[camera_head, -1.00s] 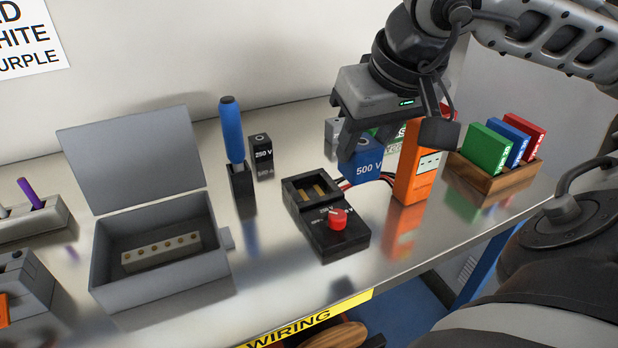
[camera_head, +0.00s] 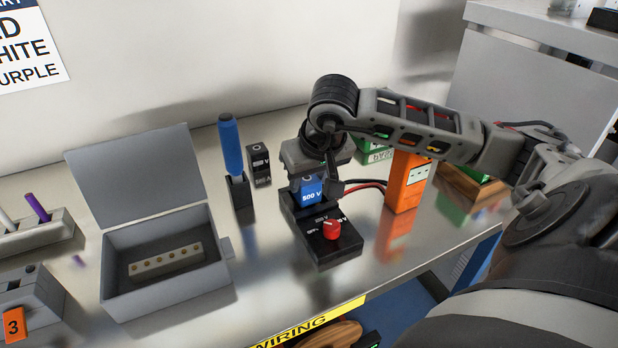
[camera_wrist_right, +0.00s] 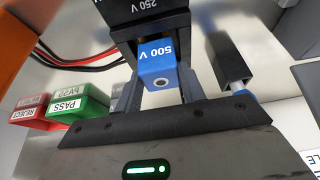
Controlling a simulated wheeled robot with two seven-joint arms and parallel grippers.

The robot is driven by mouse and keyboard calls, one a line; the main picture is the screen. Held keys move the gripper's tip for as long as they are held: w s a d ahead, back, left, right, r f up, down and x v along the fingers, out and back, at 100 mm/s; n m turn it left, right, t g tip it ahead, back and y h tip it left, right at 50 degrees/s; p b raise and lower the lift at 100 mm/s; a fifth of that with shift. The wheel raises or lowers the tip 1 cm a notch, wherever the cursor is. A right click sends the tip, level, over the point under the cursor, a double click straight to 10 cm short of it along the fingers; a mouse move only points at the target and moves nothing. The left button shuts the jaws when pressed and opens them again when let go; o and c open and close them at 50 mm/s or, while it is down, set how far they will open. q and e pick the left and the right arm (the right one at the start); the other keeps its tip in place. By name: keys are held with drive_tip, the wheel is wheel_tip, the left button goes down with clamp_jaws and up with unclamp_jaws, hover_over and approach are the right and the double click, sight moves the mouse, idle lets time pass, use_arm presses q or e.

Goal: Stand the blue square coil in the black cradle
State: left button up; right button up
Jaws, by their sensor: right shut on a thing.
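The blue square coil (camera_head: 311,198), marked 500 V, is between the fingers of my right gripper (camera_head: 310,182), which is shut on it. It also shows in the right wrist view (camera_wrist_right: 158,74), between the two fingers. The coil is upright at the back slot of the black cradle (camera_head: 321,256), a box with a red knob (camera_head: 332,230) on its front part. Its lower end is hidden by the cradle's walls, and I cannot tell whether it rests on the bottom. My left gripper is out of view.
An orange meter (camera_head: 405,185) with red and black leads stands to the right. An open grey box (camera_head: 165,285) is further left.

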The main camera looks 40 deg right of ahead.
drive_tip(key=shift+f, duration=0.3)
drive_tip(key=shift+f, duration=0.15)
drive_tip(key=o, duration=1.1)
drive_tip(key=shift+c, duration=0.2)
